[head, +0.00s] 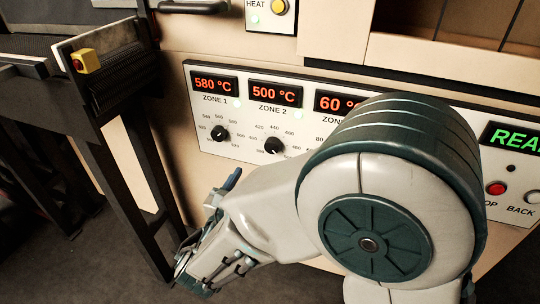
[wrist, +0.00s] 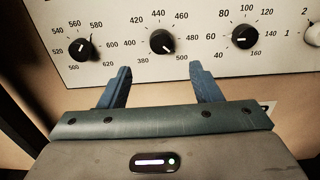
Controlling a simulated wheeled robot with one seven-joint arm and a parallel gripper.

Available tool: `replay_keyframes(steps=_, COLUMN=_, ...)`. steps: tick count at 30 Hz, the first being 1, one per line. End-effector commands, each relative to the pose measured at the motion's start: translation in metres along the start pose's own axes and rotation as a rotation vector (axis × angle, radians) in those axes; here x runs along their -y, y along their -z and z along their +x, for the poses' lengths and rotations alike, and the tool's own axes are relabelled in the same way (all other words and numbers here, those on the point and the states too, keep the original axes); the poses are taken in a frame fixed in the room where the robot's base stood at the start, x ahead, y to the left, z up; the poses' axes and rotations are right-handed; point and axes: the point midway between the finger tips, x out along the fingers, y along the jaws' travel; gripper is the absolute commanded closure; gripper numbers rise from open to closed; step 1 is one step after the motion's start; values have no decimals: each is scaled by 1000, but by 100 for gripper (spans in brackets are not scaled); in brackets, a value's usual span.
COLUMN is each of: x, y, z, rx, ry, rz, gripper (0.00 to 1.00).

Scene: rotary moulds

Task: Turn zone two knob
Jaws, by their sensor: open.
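The zone two knob (wrist: 162,42) is a round black dial with a scale from 380 to 500; its white mark points to the lower right, toward 500. In the head view the knob (head: 272,145) sits below the zone 2 display (head: 276,93), which reads 500 °C. My gripper (wrist: 158,68) is open, with its two blue fingers apart and nothing between them. The fingertips are just below the knob in the wrist view, one on each side, and do not appear to touch it. In the head view only part of my gripper (head: 230,182) shows, below the panel.
The zone 1 knob (wrist: 83,48) is to the left and another knob (wrist: 245,37) to the right. The zone 1 display (head: 214,84) reads 580 °C. A red button (head: 496,188) is at the panel's right. A dark metal frame (head: 127,150) stands at left.

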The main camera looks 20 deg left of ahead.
Motion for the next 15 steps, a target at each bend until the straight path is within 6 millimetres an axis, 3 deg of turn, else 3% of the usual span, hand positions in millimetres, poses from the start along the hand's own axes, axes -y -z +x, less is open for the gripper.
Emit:
replay_keyframes(steps=9, x=1, y=3, z=69, rx=0, ry=5, rz=2, gripper=42)
replay_keyframes(steps=15, x=1, y=2, z=99, rx=-1, ry=4, rz=2, gripper=42)
